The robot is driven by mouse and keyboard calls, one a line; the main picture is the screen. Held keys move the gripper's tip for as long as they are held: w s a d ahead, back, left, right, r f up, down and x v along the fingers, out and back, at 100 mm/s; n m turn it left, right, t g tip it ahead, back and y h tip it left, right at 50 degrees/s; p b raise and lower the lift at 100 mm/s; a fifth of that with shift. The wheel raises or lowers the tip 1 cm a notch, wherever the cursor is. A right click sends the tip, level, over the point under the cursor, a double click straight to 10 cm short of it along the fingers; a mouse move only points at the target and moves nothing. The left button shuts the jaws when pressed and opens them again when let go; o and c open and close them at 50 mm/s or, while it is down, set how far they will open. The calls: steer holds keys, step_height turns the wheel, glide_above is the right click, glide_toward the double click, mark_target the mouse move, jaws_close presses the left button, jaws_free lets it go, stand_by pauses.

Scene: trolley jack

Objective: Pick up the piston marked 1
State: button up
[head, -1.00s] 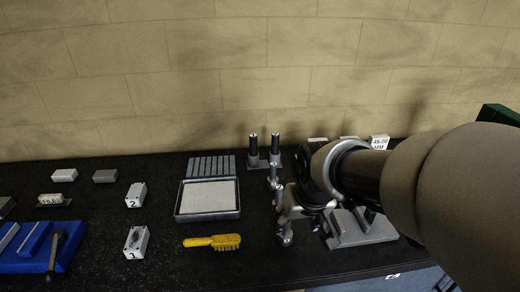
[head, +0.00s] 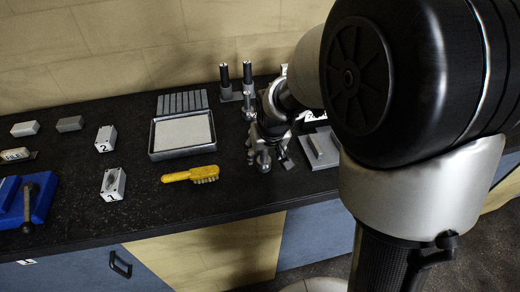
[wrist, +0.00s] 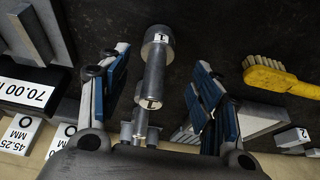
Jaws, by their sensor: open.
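A grey metal piston (wrist: 154,70) stands out between my gripper's fingers in the wrist view. It has a wide round end and a thinner shaft, with small white labels that look like a 1. My gripper (wrist: 160,65) is open, with a blue-padded finger on each side of the piston and visible gaps between. In the head view my gripper (head: 264,148) is low over the bench, right of the yellow brush, and partly hides what is between its fingers. Another grey metal part (head: 249,104) stands just behind it.
A yellow brush (head: 190,174) and a grey tray (head: 152,152) are to the left. Two dark-tipped posts (head: 224,82) stand behind. A grey fixture (head: 320,148) and labelled gauge blocks (wrist: 27,92) are close on the other side. Numbered blocks (head: 113,184) and a blue vise (head: 40,197) are farther left.

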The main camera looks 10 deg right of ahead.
mark_target(264, 155)
steer(key=x, duration=0.1)
steer(key=b+x, duration=0.1)
steer(key=x, duration=0.2)
steer(key=shift+w+d+f+b, duration=0.2)
steer(key=shift+d+f+b, duration=0.05)
steer(key=shift+f+b, duration=0.1)
steer(key=shift+c, duration=0.5)
steer(key=c, duration=1.2)
steer(key=shift+r, duration=0.1)
jaws_close()
steer(key=shift+r, duration=0.1)
